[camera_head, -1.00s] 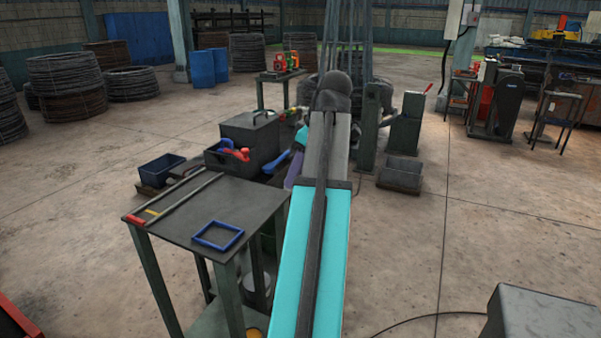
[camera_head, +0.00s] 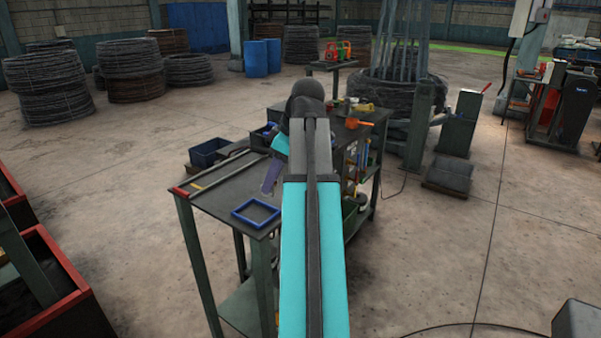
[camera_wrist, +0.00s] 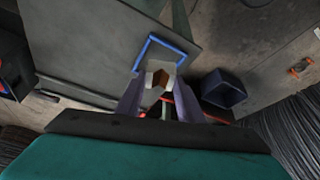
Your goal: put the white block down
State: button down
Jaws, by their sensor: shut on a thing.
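The white block (camera_wrist: 149,68), with a brown patch on its near face, is between the purple fingers of my gripper (camera_wrist: 159,88) in the wrist view. My gripper is shut on it. Beyond the block lies a blue square frame (camera_wrist: 178,47) on the grey table top. In the head view the blue frame (camera_head: 234,212) lies near the table's front right corner. My gripper (camera_head: 269,181) shows there just above and behind the frame, with the block hidden. I cannot tell the block's exact height over the table.
The table (camera_head: 213,200) also carries a long rod (camera_head: 215,172) along its left edge. A dark blue bin (camera_head: 208,153) stands behind it. More tools sit on a dark bench (camera_head: 352,130) behind my arm. A red-rimmed container (camera_head: 70,268) is at lower left.

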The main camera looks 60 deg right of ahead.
jog(key=w+a+f+m+b, duration=0.1)
jog(key=w+a+f, duration=0.5)
jog(key=a, duration=0.7)
jog(key=w+a+f+m+h+b, duration=0.1)
jog(key=w+a+f+b, duration=0.2)
jog(key=a, duration=1.1)
jog(key=w+a+f+m+b, duration=0.2)
jog(key=w+a+f, duration=0.8)
jog(key=w+a, duration=0.2)
jog(key=shift+w+a+h, duration=0.3)
jog(key=shift+w+a, duration=0.1)
jog(key=shift+a, duration=0.8)
jog(key=shift+s, duration=0.1)
